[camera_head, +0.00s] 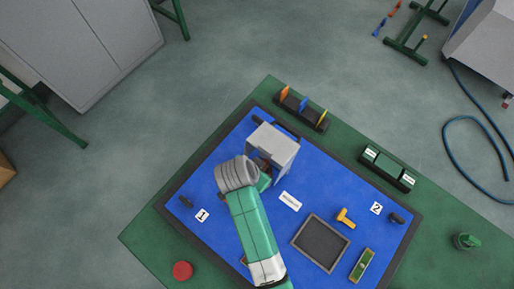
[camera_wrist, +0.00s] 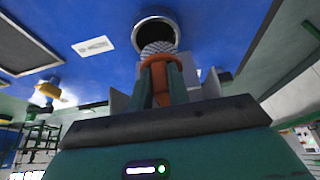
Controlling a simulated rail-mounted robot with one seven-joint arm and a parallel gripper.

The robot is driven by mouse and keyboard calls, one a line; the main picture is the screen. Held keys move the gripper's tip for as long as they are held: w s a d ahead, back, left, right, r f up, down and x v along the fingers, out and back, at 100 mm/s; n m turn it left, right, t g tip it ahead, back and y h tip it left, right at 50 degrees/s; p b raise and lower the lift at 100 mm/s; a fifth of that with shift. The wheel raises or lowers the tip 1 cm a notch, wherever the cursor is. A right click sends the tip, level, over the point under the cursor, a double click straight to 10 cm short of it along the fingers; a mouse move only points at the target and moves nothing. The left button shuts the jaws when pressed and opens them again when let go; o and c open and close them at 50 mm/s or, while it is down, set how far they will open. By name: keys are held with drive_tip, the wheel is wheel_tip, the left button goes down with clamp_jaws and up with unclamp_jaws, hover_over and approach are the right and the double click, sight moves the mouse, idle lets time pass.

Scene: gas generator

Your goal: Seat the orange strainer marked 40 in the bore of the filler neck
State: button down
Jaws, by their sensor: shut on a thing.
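In the wrist view, my gripper (camera_wrist: 160,88) is shut on the orange strainer (camera_wrist: 161,60), its green fingers on either side of the orange collar. The strainer's grey mesh end (camera_wrist: 158,47) points away from my gripper. The filler neck (camera_wrist: 173,20) is a bright metal ring around a dark bore, just beyond the mesh. The mesh overlaps the ring's near edge in the picture; I cannot tell whether its tip is inside the bore. The number 40 is not readable. In the head view, my arm hides the strainer and neck beside the grey generator housing (camera_head: 280,141).
On the blue mat (camera_head: 222,190) lie a dark tray (camera_head: 320,243), a yellow-orange T-shaped part (camera_head: 345,217) and a green part (camera_head: 362,265). A rack with coloured pieces (camera_head: 302,109) stands behind the housing. A dark-green case (camera_head: 387,168) is at right, a red button (camera_head: 182,271) at front left.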

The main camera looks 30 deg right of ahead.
drive_tip(key=shift+s+a+f, duration=0.15)
drive_tip(key=shift+s+f, duration=0.05)
drive_tip(key=shift+f, duration=0.85)
drive_tip(key=shift+f+b, duration=0.5)
drive_tip(key=shift+f, duration=1.35)
drive_tip(key=shift+f, duration=0.15)
drive_tip(key=c, duration=1.3)
unclamp_jaws()
drive_tip(key=p+v, duration=0.2)
drive_tip(key=v, duration=1)
drive_tip(key=shift+p, duration=0.3)
drive_tip(key=shift+r, duration=0.2)
